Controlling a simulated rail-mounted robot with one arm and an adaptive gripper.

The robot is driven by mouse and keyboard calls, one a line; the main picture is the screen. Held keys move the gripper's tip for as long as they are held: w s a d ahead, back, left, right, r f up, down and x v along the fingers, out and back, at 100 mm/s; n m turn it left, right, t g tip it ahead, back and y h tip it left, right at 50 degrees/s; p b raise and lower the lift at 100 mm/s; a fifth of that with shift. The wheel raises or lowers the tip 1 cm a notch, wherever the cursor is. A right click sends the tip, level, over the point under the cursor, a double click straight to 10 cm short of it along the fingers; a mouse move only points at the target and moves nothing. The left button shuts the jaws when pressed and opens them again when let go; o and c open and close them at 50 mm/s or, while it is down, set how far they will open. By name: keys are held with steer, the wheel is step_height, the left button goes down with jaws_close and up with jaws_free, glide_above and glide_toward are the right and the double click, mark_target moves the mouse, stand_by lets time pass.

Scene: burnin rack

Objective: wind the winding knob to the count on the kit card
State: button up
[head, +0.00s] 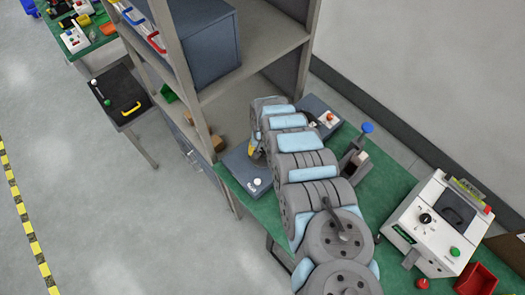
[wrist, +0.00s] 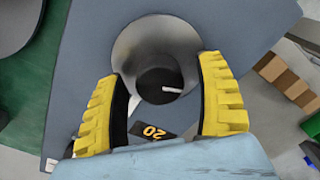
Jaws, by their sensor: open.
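In the wrist view the winding knob (wrist: 158,78) is a dark round knob with a white pointer mark toward the right. It sits in a shiny silver dish (wrist: 130,48) on a blue-grey panel (wrist: 85,45). A small black card (wrist: 153,132) with a yellow "20", upside down in this view, lies on the panel between the fingers. My gripper (wrist: 162,72) is open, its yellow fingers on either side of the knob with gaps showing. In the head view the panel (head: 237,162) lies on the green bench, and my arm hides the knob.
Right of my arm stand a blue-topped post (head: 367,128) and a white machine (head: 440,225) with a dial and buttons. A red bin (head: 476,280) is at the lower right. A shelf rack (head: 262,50) rises behind the panel. Brown blocks (wrist: 290,80) show beside the panel.

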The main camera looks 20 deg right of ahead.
mark_target(263, 151)
steer(key=shift+r, duration=0.15)
step_height(263, 151, up, 12)
steer(key=shift+d, duration=0.15)
stand_by(0.9)
steer(key=shift+s, duration=0.1)
stand_by(0.5)
